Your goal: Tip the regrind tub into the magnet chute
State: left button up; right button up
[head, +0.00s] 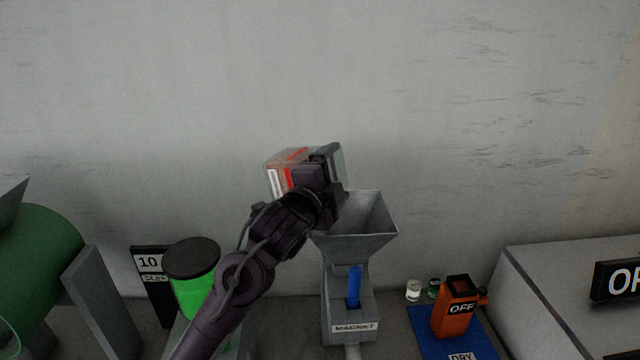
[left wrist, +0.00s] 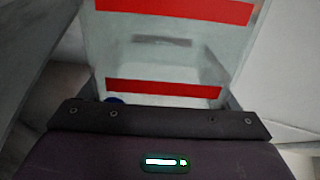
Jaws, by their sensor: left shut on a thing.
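The regrind tub (head: 281,180) is a clear box with red bands and a white label. It is held up at the upper left of the magnet chute's funnel and looks tilted. My left gripper (head: 325,178) is shut on the tub and partly covers it. In the left wrist view the tub's clear wall with two red bands (left wrist: 165,50) fills the middle. The magnet chute (head: 368,215) is a grey funnel on a grey stand with a blue part and a MAGNET label. I cannot tell what is inside the tub. My right gripper is out of view.
A green container with a black lid (head: 192,258) and a black sign with 10 (head: 150,263) stand left of the chute. An orange box marked OFF (head: 458,308) stands on a blue mat (head: 420,318) at right, beside small jars (head: 413,291). A grey wall is behind.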

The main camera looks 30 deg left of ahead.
pick_arm(q)
jog(key=shift+w+d+m+b, duration=0.1)
jog(key=shift+d+m+b, duration=0.2)
jog(key=shift+m+b, duration=0.65)
jog(key=shift+d+r+m+b, duration=0.2)
jog(key=shift+m+b, duration=0.15)
jog(key=shift+m, duration=0.7)
jog(key=shift+d+r+m+b, duration=0.1)
jog(key=shift+d+m+b, duration=0.2)
jog(key=shift+m, duration=0.4)
